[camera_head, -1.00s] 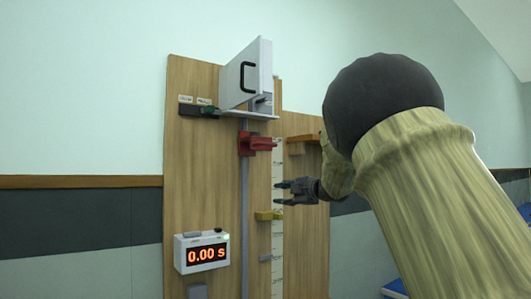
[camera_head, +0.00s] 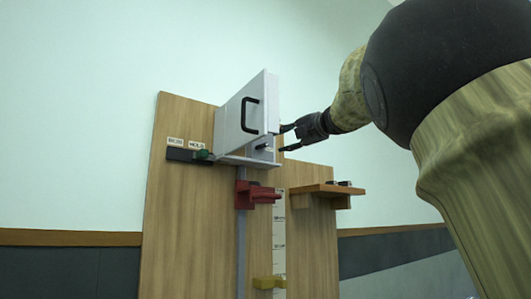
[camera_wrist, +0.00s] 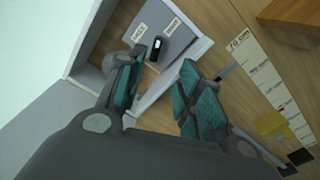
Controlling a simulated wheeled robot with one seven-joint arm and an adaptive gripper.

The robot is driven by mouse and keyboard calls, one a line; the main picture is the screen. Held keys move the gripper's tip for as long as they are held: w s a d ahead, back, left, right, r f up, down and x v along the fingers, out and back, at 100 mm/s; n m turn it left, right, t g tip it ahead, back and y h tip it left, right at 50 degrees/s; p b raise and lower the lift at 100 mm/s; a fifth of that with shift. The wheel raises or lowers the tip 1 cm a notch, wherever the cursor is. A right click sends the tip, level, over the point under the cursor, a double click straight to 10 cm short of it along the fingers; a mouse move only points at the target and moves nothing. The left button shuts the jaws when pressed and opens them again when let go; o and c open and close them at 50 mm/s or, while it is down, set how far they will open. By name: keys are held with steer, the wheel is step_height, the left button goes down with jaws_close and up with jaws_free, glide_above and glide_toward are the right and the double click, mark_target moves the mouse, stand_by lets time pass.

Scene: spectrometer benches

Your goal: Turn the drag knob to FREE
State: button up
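A small black knob (camera_wrist: 157,47) with a pale mark at one end sits on a grey panel (camera_wrist: 183,46) in the wrist view. Two small labels flank it, one at left (camera_wrist: 139,32) and one at right (camera_wrist: 173,25); their print is too blurred to read surely. My gripper (camera_wrist: 163,64) is open and empty, its teal-padded fingers spread short of the knob, which shows beyond the gap, nearer the left finger. In the head view, my gripper (camera_head: 286,138) is at the right of the white housing, and a dark knob-like part (camera_head: 263,147) shows beside the fingertips.
A white door (camera_head: 240,115) with a black handle stands at the housing's left. Below are a red clamp (camera_head: 258,196) on a rail and a yellow marker (camera_head: 268,282) by a scale. A wooden shelf (camera_head: 318,190) juts out below my gripper.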

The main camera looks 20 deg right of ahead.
mark_target(265, 145)
steer(key=p+x, duration=0.1)
steer(key=x, duration=0.2)
steer(key=p+x, duration=0.1)
steer(key=x, duration=0.2)
steer(key=r+p+x, duration=0.1)
steer(key=p+x, duration=0.1)
steer(key=x, duration=0.1)
steer(key=shift+w+a, duration=0.15)
steer(key=shift+w, duration=0.2)
steer(key=shift+w+f, duration=0.2)
steer(key=shift+w, duration=0.25)
steer(key=shift+a, duration=0.1)
steer(key=shift+s+a, duration=0.1)
steer(key=shift+c, duration=0.9)
jaws_close()
